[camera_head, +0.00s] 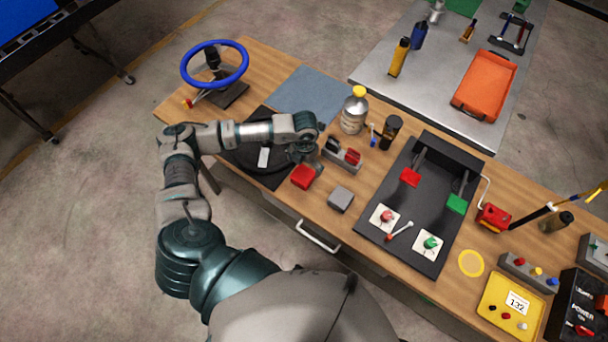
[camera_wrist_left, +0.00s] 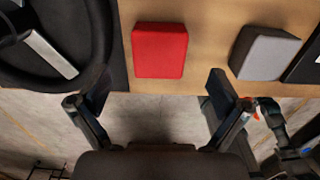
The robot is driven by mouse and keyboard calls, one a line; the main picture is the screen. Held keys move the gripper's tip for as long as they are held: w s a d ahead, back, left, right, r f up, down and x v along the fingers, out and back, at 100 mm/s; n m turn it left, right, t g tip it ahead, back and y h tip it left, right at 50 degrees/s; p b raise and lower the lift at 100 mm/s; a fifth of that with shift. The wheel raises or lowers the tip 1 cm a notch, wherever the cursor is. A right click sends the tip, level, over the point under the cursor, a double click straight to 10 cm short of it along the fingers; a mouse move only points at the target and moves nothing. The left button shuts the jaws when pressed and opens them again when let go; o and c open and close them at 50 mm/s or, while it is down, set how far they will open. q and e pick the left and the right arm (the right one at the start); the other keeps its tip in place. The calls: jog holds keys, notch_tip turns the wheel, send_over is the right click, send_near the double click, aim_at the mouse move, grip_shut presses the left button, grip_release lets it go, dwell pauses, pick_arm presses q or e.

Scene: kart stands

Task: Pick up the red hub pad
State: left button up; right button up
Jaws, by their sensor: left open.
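The red hub pad (camera_head: 304,176) is a small red block lying on the wooden workbench, near its front edge.
A grey block (camera_head: 341,199) sits right of the pad. A round black wheel on a dark mat (camera_wrist_left: 45,45) is close on the left. A holder with red items (camera_head: 343,153) stands behind the pad. A silver bottle (camera_head: 354,114) and a black pedal board (camera_head: 420,205) are further right.

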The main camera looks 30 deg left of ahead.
aim_at(303, 174)
pick_arm(q)
jog(key=shift+s+a+f, duration=0.1)
jog(key=shift+s+f, duration=0.05)
jog(key=shift+f, duration=0.5)
jog(key=f, duration=0.2)
jog(key=f+p, duration=0.1)
jog(key=f, duration=0.2)
jog(key=shift+s+a, duration=0.15)
jog(key=shift+s, duration=0.05)
jog(key=shift+r, duration=0.1)
jog(key=c, duration=1.2)
